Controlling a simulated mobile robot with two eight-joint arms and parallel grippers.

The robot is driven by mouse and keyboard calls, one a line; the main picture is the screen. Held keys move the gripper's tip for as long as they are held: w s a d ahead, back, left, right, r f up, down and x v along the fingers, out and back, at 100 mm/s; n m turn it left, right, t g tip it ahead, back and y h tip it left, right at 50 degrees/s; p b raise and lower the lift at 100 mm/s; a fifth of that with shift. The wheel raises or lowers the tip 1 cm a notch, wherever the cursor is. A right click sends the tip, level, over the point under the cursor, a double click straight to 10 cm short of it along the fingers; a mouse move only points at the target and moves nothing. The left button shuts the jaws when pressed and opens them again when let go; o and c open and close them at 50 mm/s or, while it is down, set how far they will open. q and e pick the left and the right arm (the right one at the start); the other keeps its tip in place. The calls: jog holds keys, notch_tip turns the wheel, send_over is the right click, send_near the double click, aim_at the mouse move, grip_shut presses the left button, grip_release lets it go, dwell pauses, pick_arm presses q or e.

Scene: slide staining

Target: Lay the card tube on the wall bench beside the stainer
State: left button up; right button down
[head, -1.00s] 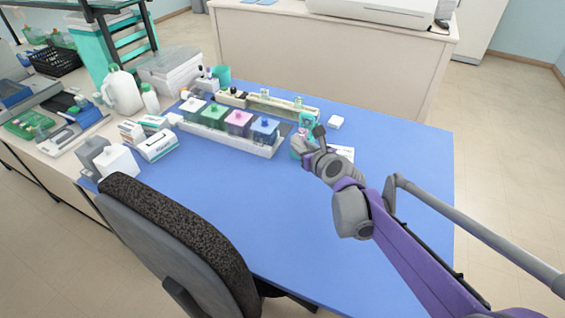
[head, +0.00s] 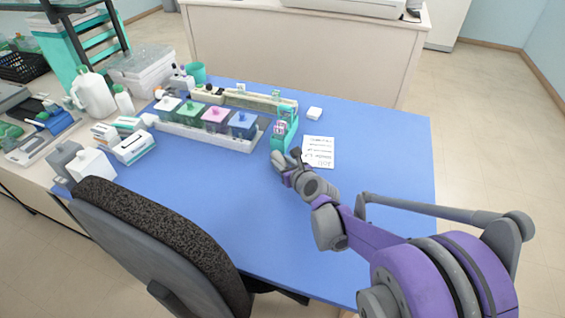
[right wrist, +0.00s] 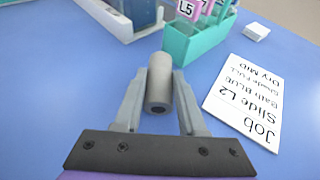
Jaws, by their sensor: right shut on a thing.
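The card tube (right wrist: 159,80) is a short grey cylinder with a dark open end, seen in the right wrist view. My right gripper (right wrist: 158,92) is shut on it, with one finger on each side. In the head view my right gripper (head: 284,161) is over the blue table, on the near side of a teal rack. Whether the tube touches the tabletop is unclear. A white machine (head: 345,6), cut off by the top edge, stands on a pale bench (head: 290,45) at the back; I cannot tell whether it is the stainer. My left gripper is out of view.
The teal rack (head: 284,128) with labelled slides and a job sheet (head: 318,152) lie close to my right gripper. Staining jars with coloured lids stand in a white tray (head: 205,133). A chair (head: 150,235) blocks the near left. The table's right part is clear.

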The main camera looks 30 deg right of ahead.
jog(key=shift+f, duration=0.2)
jog(key=shift+c, duration=2.4)
grip_release()
jog(key=shift+r, duration=0.2)
